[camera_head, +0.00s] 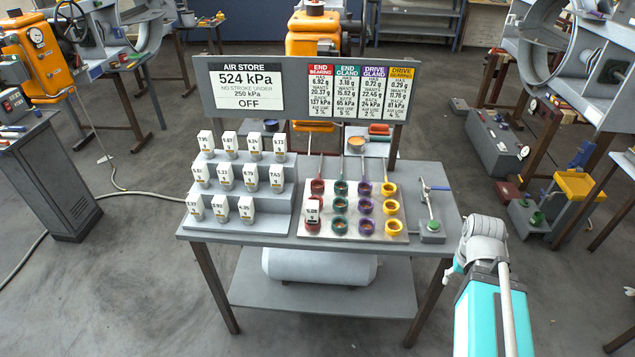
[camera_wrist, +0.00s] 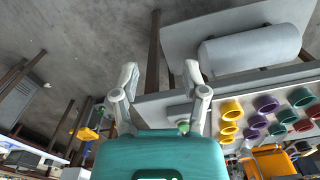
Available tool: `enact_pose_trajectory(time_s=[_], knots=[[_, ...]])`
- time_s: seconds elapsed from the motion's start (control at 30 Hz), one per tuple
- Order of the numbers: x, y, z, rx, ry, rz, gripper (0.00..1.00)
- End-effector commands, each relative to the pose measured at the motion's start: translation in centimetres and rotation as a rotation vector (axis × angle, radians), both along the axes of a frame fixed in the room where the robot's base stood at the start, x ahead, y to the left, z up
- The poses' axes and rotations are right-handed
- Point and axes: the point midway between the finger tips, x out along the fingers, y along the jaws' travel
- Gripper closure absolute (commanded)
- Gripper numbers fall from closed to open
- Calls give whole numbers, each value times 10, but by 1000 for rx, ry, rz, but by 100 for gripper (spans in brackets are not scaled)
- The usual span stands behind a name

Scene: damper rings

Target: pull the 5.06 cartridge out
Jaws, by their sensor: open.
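A white cartridge (camera_head: 313,208) sits in the front red ring (camera_head: 313,226) on the bench's pale plate; its small label looks like 5.06, though it is hard to read. It stands upright in the ring. My gripper (camera_head: 452,270) is in front of the bench's right end, well to the right of the cartridge and apart from it. In the wrist view my gripper (camera_wrist: 160,76) shows two spread fingers with nothing between them. I cannot make out the cartridge clearly in the wrist view.
Other white cartridges (camera_head: 249,176) stand on a grey stepped rack (camera_head: 270,220) at left. Green, purple and yellow rings (camera_head: 390,208) lie right of the red column. A valve with a blue handle (camera_head: 432,215) stands at the bench's right end. A sign board (camera_head: 290,90) rises behind.

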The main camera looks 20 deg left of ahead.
Motion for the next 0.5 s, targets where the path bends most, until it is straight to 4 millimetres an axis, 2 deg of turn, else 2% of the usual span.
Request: enact_pose_trajectory(time_s=[0.3, 0.43, 0.47, 0.5], knots=[[0, 0, 0, 0, 0, 0, 43], [2, 1, 0, 0, 0, 1, 19], [3, 2, 1, 0, 0, 2, 14], [5, 4, 1, 0, 0, 4, 14]])
